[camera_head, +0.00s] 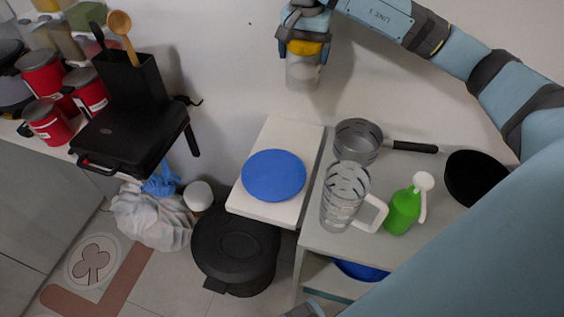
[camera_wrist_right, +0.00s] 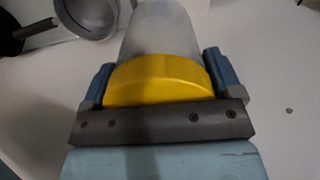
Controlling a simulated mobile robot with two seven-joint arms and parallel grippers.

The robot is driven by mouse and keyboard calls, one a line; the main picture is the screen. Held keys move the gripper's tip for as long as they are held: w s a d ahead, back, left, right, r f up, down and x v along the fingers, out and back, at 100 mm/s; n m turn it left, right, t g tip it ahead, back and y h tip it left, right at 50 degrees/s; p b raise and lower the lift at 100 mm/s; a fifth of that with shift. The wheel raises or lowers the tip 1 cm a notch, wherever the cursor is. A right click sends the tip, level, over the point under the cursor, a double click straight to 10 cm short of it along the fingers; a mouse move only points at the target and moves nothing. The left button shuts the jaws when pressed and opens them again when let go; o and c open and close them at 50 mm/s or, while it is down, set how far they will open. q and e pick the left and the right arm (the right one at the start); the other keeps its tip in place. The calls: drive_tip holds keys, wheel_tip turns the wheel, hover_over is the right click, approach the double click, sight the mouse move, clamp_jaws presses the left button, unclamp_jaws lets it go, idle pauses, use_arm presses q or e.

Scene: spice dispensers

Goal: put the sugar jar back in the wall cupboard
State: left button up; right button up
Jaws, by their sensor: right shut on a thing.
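The jar with a yellow lid and a clear, greyish body, which I take for the sugar jar (camera_head: 303,74), hangs upright in the air in front of the white wall. My right gripper (camera_head: 304,42) is shut on it from above, at the lid. In the right wrist view the jar (camera_wrist_right: 160,38) sits between the two blue fingers of my right gripper (camera_wrist_right: 158,76), one on each side of the yellow lid. The jar's contents are not clear. The wall cupboard is not in view. My left gripper does not show.
Below right, a counter (camera_head: 318,238) holds a saucepan (camera_head: 358,142), a clear pitcher (camera_head: 342,200), a green bottle (camera_head: 402,210) and a black bowl (camera_head: 474,178). A blue plate (camera_head: 274,176) lies on a white surface. Red canisters (camera_head: 42,74) and a black appliance (camera_head: 130,135) stand left. The wall around the jar is clear.

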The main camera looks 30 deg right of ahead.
wheel_tip(320, 180, down, 20)
drive_tip(key=shift+d+r+p, duration=0.1)
drive_tip(key=shift+r+p, duration=0.05)
drive_tip(key=shift+p, duration=0.6)
drive_tip(key=shift+f, duration=0.2)
drive_tip(key=o, duration=1.1)
